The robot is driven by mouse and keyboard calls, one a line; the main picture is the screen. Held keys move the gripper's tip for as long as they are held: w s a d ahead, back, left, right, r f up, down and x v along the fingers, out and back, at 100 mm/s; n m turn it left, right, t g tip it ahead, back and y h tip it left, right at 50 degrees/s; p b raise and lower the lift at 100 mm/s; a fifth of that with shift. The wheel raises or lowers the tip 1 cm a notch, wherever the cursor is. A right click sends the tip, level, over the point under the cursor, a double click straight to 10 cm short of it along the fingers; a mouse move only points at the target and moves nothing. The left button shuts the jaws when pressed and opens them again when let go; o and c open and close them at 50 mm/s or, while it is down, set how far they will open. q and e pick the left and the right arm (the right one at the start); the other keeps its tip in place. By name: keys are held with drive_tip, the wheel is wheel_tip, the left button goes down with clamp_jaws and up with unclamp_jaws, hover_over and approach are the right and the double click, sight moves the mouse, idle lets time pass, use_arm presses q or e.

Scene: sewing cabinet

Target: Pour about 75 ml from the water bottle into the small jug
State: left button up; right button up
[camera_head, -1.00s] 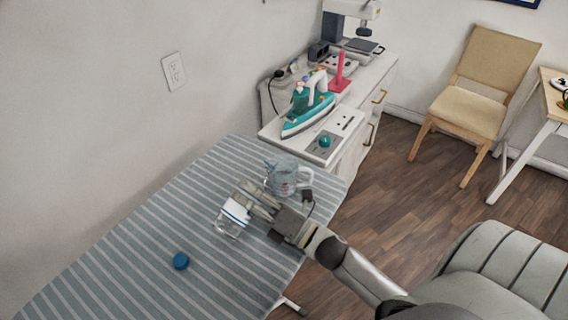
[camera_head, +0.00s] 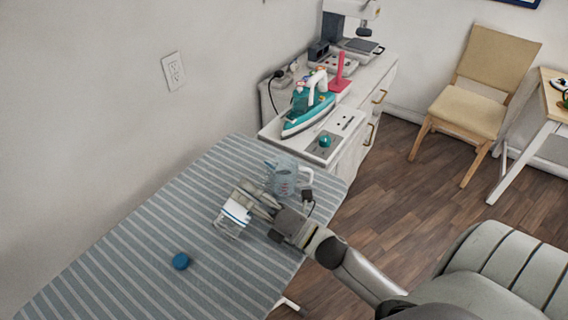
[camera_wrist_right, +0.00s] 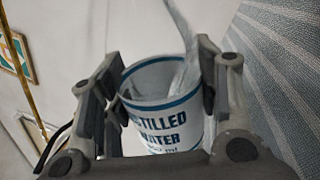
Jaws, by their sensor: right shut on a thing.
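The water bottle (camera_head: 230,222) is clear with a white, blue-edged label. My right gripper (camera_head: 250,203) is shut around it over the striped board. In the right wrist view the label (camera_wrist_right: 166,118) reads "distilled water" and sits between the two fingers. The bottle looks tilted; its mouth is hidden behind the gripper in the head view. My left gripper is out of view.
A blue cap (camera_head: 181,261) lies on the striped ironing board (camera_head: 130,270), whose left part is otherwise clear. A teal iron (camera_head: 310,112) stands on the white cabinet (camera_head: 350,125) behind. A chair (camera_head: 468,108) stands at the right.

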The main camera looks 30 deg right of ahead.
sight(266, 185)
drive_tip(key=shift+r, duration=0.1)
drive_tip(key=shift+w+d+r+n+y, duration=0.1)
drive_tip(key=shift+d+r+n+y, duration=0.1)
drive_tip(key=shift+n, duration=0.3)
drive_tip(key=shift+d+r+n+y, duration=0.1)
drive_tip(key=shift+d+n, duration=0.05)
drive_tip(key=shift+n, duration=0.35)
drive_tip(key=r+n, duration=0.1)
drive_tip(key=d+r+n+g+p, duration=0.1)
drive_tip(key=r+n+p, duration=0.1)
drive_tip(key=shift+w+d+n+y, duration=0.25)
drive_tip(key=shift+d+n+y, duration=0.05)
drive_tip(key=shift+n, duration=0.1)
drive_tip(key=shift+f+n+g+b, duration=0.4)
drive_tip(key=shift+f+n+b, duration=0.15)
drive_tip(key=shift+n, duration=0.15)
drive_tip(key=shift+a+f+n+b, duration=0.1)
drive_tip(key=shift+f+n+b, duration=0.25)
drive_tip(key=shift+n, duration=0.35)
drive_tip(key=shift+r+n+g+p, duration=0.4)
drive_tip(key=shift+r+n+p, duration=0.05)
drive_tip(key=shift+n, duration=1.35)
drive_tip(key=shift+f+n+g, duration=0.15)
drive_tip(key=shift+n+g, duration=0.35)
drive_tip(key=shift+n, duration=0.4)
